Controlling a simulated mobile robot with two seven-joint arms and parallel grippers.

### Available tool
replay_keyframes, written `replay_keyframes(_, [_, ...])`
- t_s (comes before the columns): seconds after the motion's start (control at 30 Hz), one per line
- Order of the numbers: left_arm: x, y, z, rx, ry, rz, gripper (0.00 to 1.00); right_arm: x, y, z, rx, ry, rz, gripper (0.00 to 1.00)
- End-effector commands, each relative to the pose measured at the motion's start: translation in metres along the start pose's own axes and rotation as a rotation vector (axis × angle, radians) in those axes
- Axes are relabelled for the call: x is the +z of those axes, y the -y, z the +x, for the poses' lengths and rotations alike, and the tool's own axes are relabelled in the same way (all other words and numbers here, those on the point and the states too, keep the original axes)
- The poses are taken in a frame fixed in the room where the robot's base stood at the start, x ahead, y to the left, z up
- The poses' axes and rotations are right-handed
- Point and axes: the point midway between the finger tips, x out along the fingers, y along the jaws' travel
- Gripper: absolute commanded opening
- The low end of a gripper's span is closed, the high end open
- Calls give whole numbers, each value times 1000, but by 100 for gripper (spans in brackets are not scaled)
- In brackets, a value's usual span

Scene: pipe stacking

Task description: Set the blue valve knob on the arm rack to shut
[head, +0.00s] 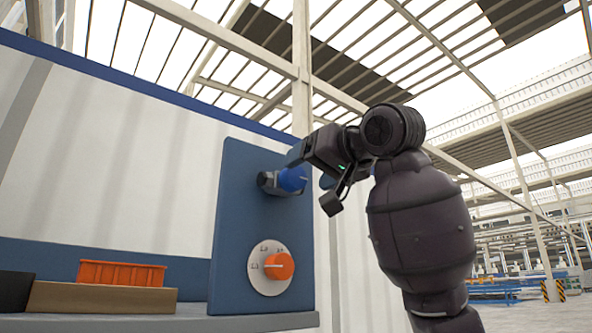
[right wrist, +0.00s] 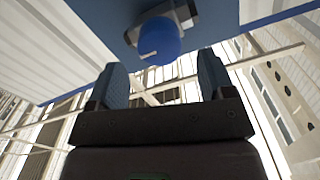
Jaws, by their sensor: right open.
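The blue valve knob (head: 292,179) sits on a grey fitting on the upper part of a dark blue panel (head: 235,215). In the right wrist view the round knob (right wrist: 160,42) shows a white mark on its face, beyond the fingertips. My right gripper (head: 318,180) is beside the knob; in the right wrist view its two fingers (right wrist: 162,80) are apart with nothing between them. One finger partly overlaps the knob's edge in the head view. I cannot tell from these views whether it touches the knob. My left gripper is not in view.
An orange dial knob (head: 279,266) on a pale marked disc sits lower on the same panel. Open hall lies to the right.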

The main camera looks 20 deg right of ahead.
Motion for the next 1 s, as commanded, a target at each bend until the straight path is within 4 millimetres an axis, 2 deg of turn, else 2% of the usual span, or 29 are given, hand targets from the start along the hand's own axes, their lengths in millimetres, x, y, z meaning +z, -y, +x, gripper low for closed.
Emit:
replay_keyframes(0.1, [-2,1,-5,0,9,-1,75,-1,0,20,-1,4,2,75])
replay_keyframes(0.3, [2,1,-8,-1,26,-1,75,-1,0,40,-1,2,0,75])
replay_keyframes(0.7, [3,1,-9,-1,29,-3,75,0,0,47,-1,0,-1,75])
replay_keyframes(0.77, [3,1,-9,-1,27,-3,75,0,0,47,-1,0,0,69])
replay_keyframes(1.0, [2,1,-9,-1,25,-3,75,0,0,46,-1,0,0,32])
